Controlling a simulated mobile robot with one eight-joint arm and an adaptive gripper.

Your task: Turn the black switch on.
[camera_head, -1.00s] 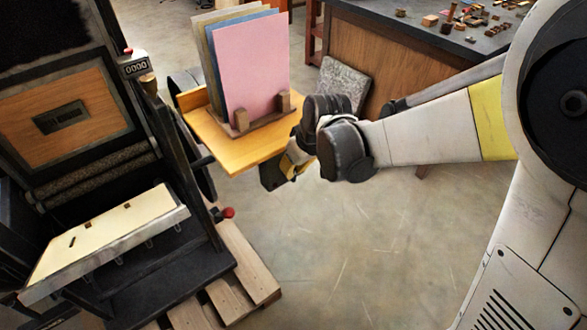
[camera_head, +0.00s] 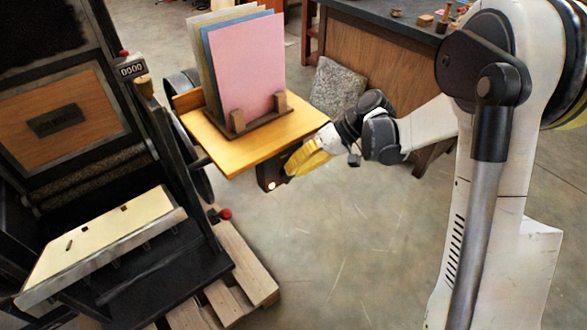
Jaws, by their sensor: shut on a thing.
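The black switch (camera_head: 266,174) is a small dark box under the right front edge of the wooden shelf. A small whitish-pink light shows on its lower front face. My gripper (camera_head: 288,170), with yellow fingers, is at the right side of the box and shut on the switch. The fingertips and the part they hold are mostly hidden behind the gripper itself.
The wooden shelf (camera_head: 205,135) just above my gripper carries a holder with upright coloured sheets (camera_head: 247,72). The black press (camera_head: 185,165) with a red knob (camera_head: 225,214) stands left. A grey slab (camera_head: 338,88) leans against the workbench (camera_head: 375,58). Open floor lies below.

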